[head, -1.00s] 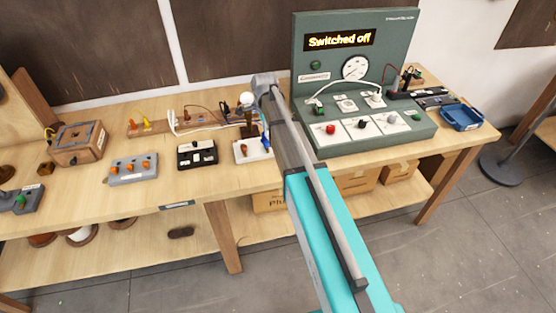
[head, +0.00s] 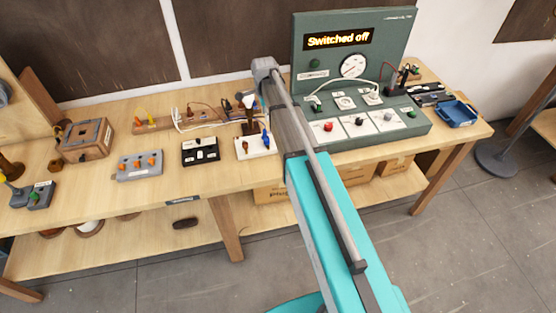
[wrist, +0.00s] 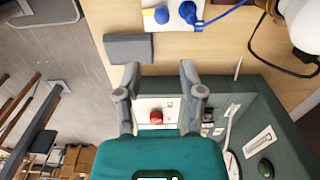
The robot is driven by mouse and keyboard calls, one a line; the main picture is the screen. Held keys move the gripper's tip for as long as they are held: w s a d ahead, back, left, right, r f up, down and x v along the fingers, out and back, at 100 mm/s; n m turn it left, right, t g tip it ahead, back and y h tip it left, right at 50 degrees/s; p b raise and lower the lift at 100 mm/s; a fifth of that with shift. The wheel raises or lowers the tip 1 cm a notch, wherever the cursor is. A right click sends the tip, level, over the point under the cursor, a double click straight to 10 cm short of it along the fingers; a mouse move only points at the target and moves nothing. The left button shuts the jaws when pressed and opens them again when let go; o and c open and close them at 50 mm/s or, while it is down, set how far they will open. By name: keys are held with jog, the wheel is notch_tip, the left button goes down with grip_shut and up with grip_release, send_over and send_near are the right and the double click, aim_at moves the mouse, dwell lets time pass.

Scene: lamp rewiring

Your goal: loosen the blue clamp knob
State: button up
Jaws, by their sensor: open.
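The blue clamp knob (head: 266,138) stands upright on a white plate (head: 257,153), beside a brown post, just left of my arm in the head view. In the wrist view two blue parts, a rounder one (wrist: 162,15) and a larger one (wrist: 188,11), sit on the white plate at the top edge; I cannot tell for certain which is the knob. My gripper (wrist: 159,70) is open and empty, with its fingers short of the plate and the blue parts beyond the fingertips. In the head view my arm hides the gripper.
A green test panel (head: 350,60) reading "Switched off" stands right of my arm; its red button (wrist: 156,116) shows between my fingers. A grey block (wrist: 128,48) lies near the plate. A white bulb (wrist: 306,28) and blue cable are close by. A black switch box (head: 199,152) stands left.

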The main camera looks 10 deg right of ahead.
jog(key=s+f+n+b, duration=0.4)
jog(key=s+n, duration=0.1)
jog(key=s, duration=0.3)
jog(key=s+f+n+b, duration=0.4)
jog(key=s+f+n, duration=0.1)
jog(key=s, duration=0.3)
jog(key=shift+s+d+n+b, duration=0.2)
jog(key=shift+s+n+b, duration=0.15)
jog(key=shift+n, duration=0.45)
jog(key=shift+s, duration=0.1)
jog(key=s+n, duration=0.6)
jog(key=s, duration=0.2)
jog(key=shift+s, duration=0.2)
